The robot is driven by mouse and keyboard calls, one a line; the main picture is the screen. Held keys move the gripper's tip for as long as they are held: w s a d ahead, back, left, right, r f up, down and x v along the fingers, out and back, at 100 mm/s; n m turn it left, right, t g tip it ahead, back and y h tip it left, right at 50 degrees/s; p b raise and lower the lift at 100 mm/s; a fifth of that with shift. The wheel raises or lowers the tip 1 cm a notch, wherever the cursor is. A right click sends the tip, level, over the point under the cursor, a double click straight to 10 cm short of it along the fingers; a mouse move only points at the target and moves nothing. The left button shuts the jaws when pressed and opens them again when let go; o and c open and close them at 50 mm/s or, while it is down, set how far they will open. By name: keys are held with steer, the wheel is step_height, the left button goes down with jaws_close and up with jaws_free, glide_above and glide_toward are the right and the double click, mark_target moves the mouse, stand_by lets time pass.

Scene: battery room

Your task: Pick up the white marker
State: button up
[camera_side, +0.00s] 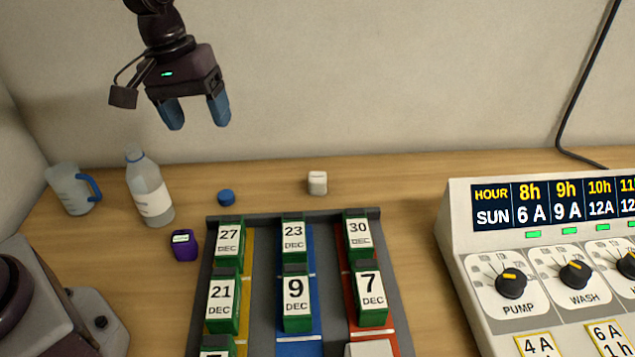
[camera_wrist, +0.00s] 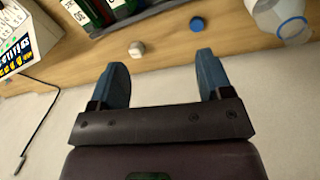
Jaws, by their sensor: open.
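The likely white marker is a small white block (camera_side: 317,183) standing on the wooden table behind the tray. It also shows in the wrist view (camera_wrist: 137,49), beyond my left-hand finger there. My gripper (camera_side: 195,122) has two blue fingers, held apart with nothing between them. It hangs in the air well above the table, up and left of the white block in the side view. The wrist view shows the same open fingers (camera_wrist: 161,62). Another white piece (camera_side: 370,349) is cut off at the side view's bottom edge, at the front of the tray's red lane.
A dark tray (camera_side: 264,240) holds several green dated blocks. A blue cap (camera_side: 226,197), a purple block (camera_side: 184,245), a bottle (camera_side: 150,190) and a jug (camera_side: 72,188) stand left. A control box (camera_side: 455,215) stands right. Table right of the white block is clear.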

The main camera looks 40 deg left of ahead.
steer(key=w+f+n+h, duration=0.2)
steer(key=w+f+n, duration=1)
steer(key=w+f, duration=0.2)
steer(key=n+t, duration=0.2)
steer(key=n, duration=0.5)
glide_toward(318, 177)
steer(key=shift+n, duration=0.3)
steer(key=x, duration=0.4)
steer(key=shift+s+f, duration=0.15)
steer(key=shift+f, duration=0.25)
steer(key=shift+w+x, duration=0.2)
steer(key=shift+x, duration=2.55)
steer(key=shift+r, duration=0.1)
steer(key=c, duration=1)
